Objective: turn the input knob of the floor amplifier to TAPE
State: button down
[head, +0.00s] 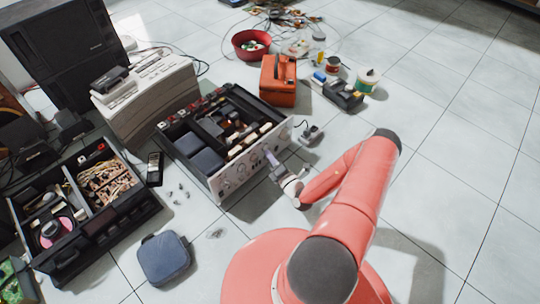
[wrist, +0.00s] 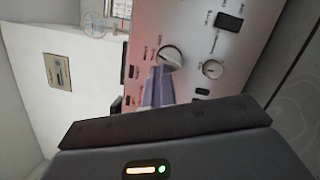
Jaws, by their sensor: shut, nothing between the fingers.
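The floor amplifier has an open top and a silver front panel (head: 232,182) with several knobs, seen in the head view. The panel also fills the upper right of the wrist view (wrist: 225,62). A round silver knob (wrist: 171,57) with small labels around it is there; the labels are too small to read, so I cannot tell its setting or confirm it is the input knob. My gripper (wrist: 160,72) is shut and empty, its pale lavender fingertips just beside and below this knob. I cannot tell whether they touch it. In the head view my gripper (head: 270,156) is against the panel's front.
A smaller knob (wrist: 212,69) and a dark rectangular switch (wrist: 229,21) are near on the panel. An orange case (head: 279,82) stands behind the amplifier, and an open black drawer box (head: 95,235) is at left. The tiled floor at right is clear.

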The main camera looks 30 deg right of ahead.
jog(key=m, duration=0.1)
jog(key=m+p, duration=0.2)
jog(key=shift+d+r+m+g, duration=0.25)
jog(key=shift+r+m+g, duration=0.05)
jog(key=shift+r+g, duration=0.1)
jog(key=shift+w, duration=0.1)
jog(key=shift+d, duration=0.1)
dwell(0.4)
